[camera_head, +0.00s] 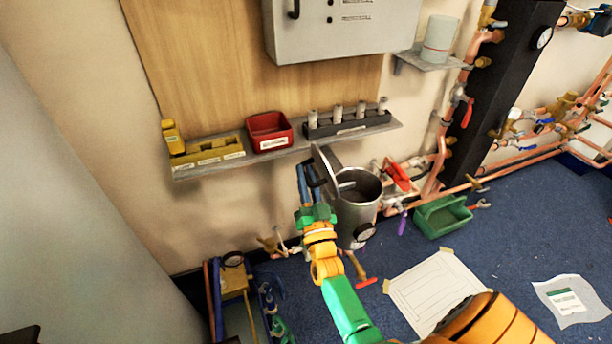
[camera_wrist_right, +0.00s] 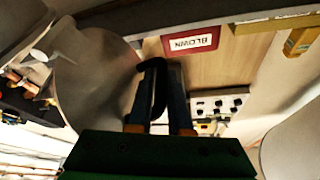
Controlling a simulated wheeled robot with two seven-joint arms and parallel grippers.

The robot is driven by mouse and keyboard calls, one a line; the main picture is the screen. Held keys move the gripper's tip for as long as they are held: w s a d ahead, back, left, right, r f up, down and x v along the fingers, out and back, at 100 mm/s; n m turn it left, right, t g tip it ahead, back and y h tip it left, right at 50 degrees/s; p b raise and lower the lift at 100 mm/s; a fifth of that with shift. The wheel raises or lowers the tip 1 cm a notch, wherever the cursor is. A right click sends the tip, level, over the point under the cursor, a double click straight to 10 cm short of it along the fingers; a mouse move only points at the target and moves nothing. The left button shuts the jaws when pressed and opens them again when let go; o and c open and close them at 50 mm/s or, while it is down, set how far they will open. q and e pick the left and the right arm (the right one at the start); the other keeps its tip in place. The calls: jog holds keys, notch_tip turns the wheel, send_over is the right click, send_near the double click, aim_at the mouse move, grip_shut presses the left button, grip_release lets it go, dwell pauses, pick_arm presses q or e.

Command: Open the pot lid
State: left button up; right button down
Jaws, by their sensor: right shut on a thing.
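The metal pot (camera_head: 357,215) stands by the wall below the shelf, with a round gauge on its front. Its mouth shows open from above. The grey lid (camera_head: 326,170) stands steeply tilted at the left side of the mouth; I cannot tell whether it is hinged to the rim. My right gripper (camera_head: 310,178) is shut on the lid's black handle (camera_wrist_right: 155,85), left of the pot. In the right wrist view the lid (camera_wrist_right: 95,80) is a large grey disc beside the blue fingers (camera_wrist_right: 160,105). My left gripper is not in view.
Copper pipes and a red-handled valve (camera_head: 398,177) are close on the right. A green tray (camera_head: 441,217) and paper sheet (camera_head: 437,285) lie on the blue floor.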

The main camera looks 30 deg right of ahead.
dwell(0.5)
jog(key=d+m+p, duration=0.1)
jog(key=r+m+g+h+p, duration=0.1)
jog(key=m, duration=0.1)
jog(key=shift+s+d, duration=0.2)
jog(key=shift+d, duration=0.15)
jog(key=c, duration=1.2)
grip_release()
jog(key=shift+o, duration=0.2)
jog(key=shift+r, duration=0.1)
jog(key=v, duration=0.7)
